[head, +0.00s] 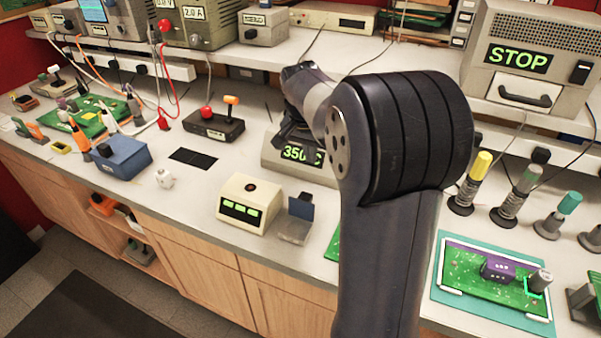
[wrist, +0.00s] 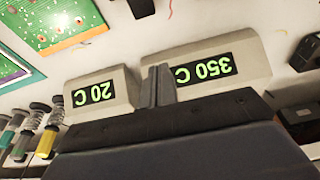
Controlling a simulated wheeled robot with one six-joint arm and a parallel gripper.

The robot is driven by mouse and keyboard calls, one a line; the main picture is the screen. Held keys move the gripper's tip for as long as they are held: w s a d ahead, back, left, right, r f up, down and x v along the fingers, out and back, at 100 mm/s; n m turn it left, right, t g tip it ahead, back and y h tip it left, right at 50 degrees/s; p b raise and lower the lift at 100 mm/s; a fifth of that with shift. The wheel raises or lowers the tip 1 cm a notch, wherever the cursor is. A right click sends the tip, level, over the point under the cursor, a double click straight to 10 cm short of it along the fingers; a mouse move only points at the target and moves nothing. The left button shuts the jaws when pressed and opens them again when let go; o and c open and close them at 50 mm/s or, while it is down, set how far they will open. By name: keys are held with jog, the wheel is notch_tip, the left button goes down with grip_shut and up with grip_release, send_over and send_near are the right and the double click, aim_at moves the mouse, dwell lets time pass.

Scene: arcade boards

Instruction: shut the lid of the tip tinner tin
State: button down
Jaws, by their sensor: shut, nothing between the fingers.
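A small grey tin (head: 293,231), which looks like the tip tinner tin, sits near the front edge of the bench. Its blue-grey lid (head: 301,207) stands up, open, at the back of the base. I cannot make out the tin in the wrist view. My gripper (wrist: 160,86) is shut and empty, its fingers together in front of the temperature displays. In the head view it is mostly hidden behind my arm, near the 350 C unit, behind the tin and apart from it.
The 350 C unit (head: 284,160) stands behind the tin; it also shows in the wrist view (wrist: 230,64), beside a 20 C unit (wrist: 95,90). A cream box (head: 249,201) with green displays stands just left of the tin. A joystick box (head: 214,127) is farther back left.

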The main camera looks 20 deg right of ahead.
aim_at(304, 205)
jog(key=p+x, duration=0.1)
jog(key=x, duration=0.8)
jog(key=shift+s+f, duration=0.1)
jog(key=shift+f, duration=0.05)
jog(key=shift+s+a+p, duration=0.2)
jog(key=shift+a+p, duration=0.1)
jog(key=shift+p, duration=0.05)
jog(key=shift+s+a, duration=0.8)
jog(key=shift+s, duration=0.05)
jog(key=shift+s+a+p, duration=0.3)
jog(key=shift+p, duration=0.05)
jog(key=shift+f+b, duration=0.1)
jog(key=shift+b, duration=0.4)
